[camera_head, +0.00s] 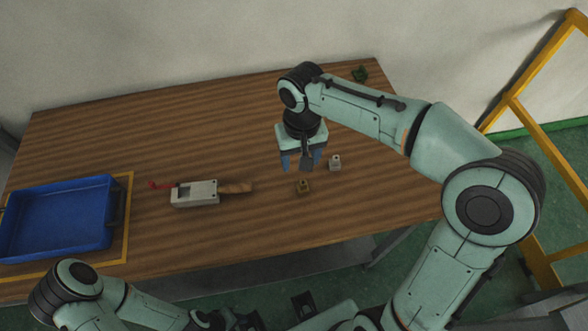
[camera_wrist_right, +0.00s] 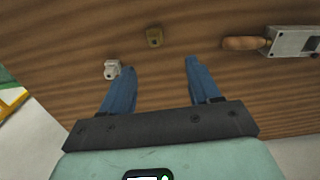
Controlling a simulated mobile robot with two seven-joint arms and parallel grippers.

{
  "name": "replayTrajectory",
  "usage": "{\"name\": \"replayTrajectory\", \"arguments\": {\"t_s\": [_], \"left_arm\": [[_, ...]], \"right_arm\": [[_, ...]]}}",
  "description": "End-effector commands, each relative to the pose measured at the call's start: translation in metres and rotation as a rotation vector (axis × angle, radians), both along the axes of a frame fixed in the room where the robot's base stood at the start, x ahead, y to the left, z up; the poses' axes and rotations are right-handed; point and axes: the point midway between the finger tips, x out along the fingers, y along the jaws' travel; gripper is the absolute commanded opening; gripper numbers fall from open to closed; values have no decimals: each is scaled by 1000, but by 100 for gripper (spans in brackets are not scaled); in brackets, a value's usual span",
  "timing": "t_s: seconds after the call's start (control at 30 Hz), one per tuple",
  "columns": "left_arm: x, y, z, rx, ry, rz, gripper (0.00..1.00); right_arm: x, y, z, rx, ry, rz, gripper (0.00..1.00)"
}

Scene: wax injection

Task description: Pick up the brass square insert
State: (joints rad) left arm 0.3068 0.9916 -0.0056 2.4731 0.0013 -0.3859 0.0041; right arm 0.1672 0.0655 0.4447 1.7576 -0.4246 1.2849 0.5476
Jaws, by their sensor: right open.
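The brass square insert (camera_head: 303,187) is a small block on the wooden table (camera_head: 130,135), near the table's middle right. It also shows in the right wrist view (camera_wrist_right: 154,37), beyond the fingertips and roughly between their lines. My right gripper (camera_head: 301,163) is open and empty above the table, just behind the brass insert in the head view. Its two blue fingers (camera_wrist_right: 158,68) point down towards the tabletop and are apart from the insert. My left arm shows at the bottom left of the head view; its gripper fingers are not visible.
A grey insert (camera_head: 335,162) stands close by, near one right fingertip in the wrist view (camera_wrist_right: 112,68). A grey block (camera_head: 194,193) with a wooden handle (camera_head: 235,187) and red part lies left. A blue tray (camera_head: 58,222) is far left. A green object (camera_head: 360,74) sits at the back.

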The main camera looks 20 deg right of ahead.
Motion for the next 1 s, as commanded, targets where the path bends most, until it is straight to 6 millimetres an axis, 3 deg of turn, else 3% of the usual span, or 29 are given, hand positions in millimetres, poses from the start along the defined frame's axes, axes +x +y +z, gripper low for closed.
{"name": "replayTrajectory", "arguments": {"t_s": [0.3,1.0], "left_arm": [[-5,0,-10,0,7,1,43],[-7,0,-14,1,8,0,43]], "right_arm": [[-1,-1,-60,0,6,0,62],[1,-9,-131,0,3,0,62]]}}
